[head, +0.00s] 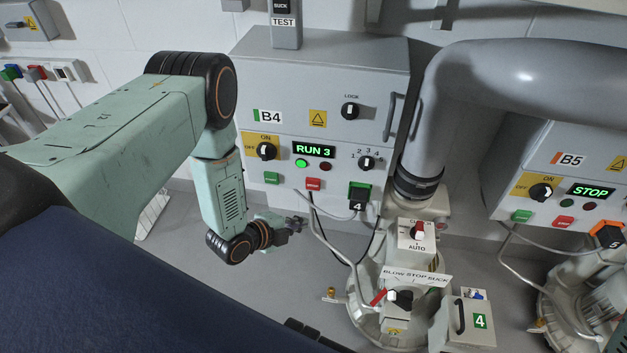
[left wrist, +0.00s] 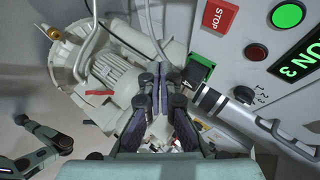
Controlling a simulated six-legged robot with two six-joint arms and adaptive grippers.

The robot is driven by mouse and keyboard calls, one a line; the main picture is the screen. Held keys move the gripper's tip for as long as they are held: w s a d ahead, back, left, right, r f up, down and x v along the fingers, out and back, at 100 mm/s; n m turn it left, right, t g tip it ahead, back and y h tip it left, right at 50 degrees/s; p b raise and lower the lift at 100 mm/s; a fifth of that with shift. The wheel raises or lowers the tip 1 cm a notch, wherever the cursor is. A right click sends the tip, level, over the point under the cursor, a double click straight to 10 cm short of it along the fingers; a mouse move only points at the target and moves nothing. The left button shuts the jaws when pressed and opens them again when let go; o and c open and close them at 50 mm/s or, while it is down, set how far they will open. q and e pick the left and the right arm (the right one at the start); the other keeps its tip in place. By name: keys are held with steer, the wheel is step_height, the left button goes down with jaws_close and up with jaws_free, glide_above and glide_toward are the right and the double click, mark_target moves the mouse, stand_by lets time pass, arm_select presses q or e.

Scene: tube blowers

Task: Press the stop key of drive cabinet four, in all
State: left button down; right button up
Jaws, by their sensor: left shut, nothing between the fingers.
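Drive cabinet B4 (head: 362,75) stands in the middle of the head view. Its display (head: 314,150) reads RUN 3, with a lit green lamp (head: 302,163) and a dark red lamp (head: 326,166) below. The red stop key (head: 313,184) is low on the front, right of a green key (head: 271,178). My left gripper (head: 299,223) is shut and empty, below the stop key and apart from it. In the left wrist view its fingers (left wrist: 160,78) are together, and the key marked STOP (left wrist: 219,15) is at the upper right. My right gripper is not in view.
Blower 4 (head: 402,299) and a thick grey pipe (head: 437,115) stand to the right. Cabinet B5 (head: 579,148) shows STOP farther right. Floor left of the blower is clear.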

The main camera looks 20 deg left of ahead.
arm_select(q)
steer(key=shift+w+d+r+m, duration=0.1)
steer(key=shift+d+r+m, duration=0.1)
steer(key=shift+m, duration=0.35)
steer(key=shift+d+r+m, duration=0.1)
steer(key=shift+r+m, duration=0.05)
steer(key=shift+m, duration=0.4)
steer(key=shift+w+f, duration=0.1)
steer(key=b, duration=0.4)
glide_toward(319, 191)
step_height(319, 191, down, 3)
steer(key=w+d, duration=0.1)
steer(key=d, duration=0.1)
steer(key=shift+w+a, duration=0.25)
steer(key=shift+w, duration=0.9)
steer(key=shift+w, duration=0.1)
steer(key=shift+w+a, duration=0.1)
steer(key=shift+w, duration=0.15)
